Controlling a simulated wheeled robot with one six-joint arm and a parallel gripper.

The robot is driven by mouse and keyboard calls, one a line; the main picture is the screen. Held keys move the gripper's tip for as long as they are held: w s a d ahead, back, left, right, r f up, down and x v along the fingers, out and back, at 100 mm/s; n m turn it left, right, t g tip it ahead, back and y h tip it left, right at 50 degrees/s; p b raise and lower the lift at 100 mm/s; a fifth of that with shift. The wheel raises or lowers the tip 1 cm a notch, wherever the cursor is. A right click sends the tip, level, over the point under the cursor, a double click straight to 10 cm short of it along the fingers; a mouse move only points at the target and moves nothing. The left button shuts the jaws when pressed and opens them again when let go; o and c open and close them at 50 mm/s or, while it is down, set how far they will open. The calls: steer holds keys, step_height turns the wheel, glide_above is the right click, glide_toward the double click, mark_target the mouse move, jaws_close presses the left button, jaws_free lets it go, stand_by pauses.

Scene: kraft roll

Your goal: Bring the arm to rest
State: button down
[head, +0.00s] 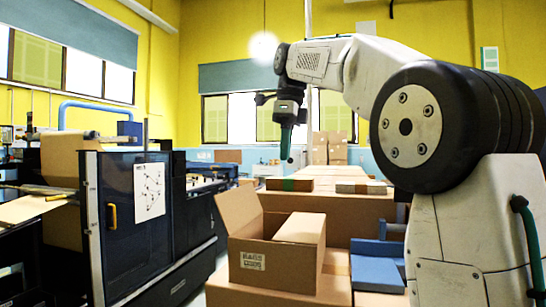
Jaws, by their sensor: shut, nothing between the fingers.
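My arm reaches in from the right and bends down at the wrist. The gap between the gripper and the boxes below cannot be judged exactly.
A dark machine (135,225) with a brown kraft roll (62,160) stands on the left. Large cartons (345,207) bear flat stacks (290,184) behind the open box. Blue blocks (377,272) lie at its right. The air around my gripper looks clear.

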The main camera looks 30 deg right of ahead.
steer(key=shift+r, duration=0.15)
steer(key=s+a+f+n, duration=0.2)
steer(key=s+f+n, duration=0.7)
steer(key=s+f, duration=0.1)
steer(key=s+a+f+n, duration=0.3)
steer(key=s+f+n, duration=0.5)
steer(key=s+f, duration=0.2)
steer(key=s+a+f+n, duration=0.2)
steer(key=s+f+n, duration=0.7)
steer(key=f, duration=0.4)
steer(key=shift+s+a+n+t+h, duration=0.3)
steer(key=shift+s+h, duration=0.1)
steer(key=shift+s, duration=0.25)
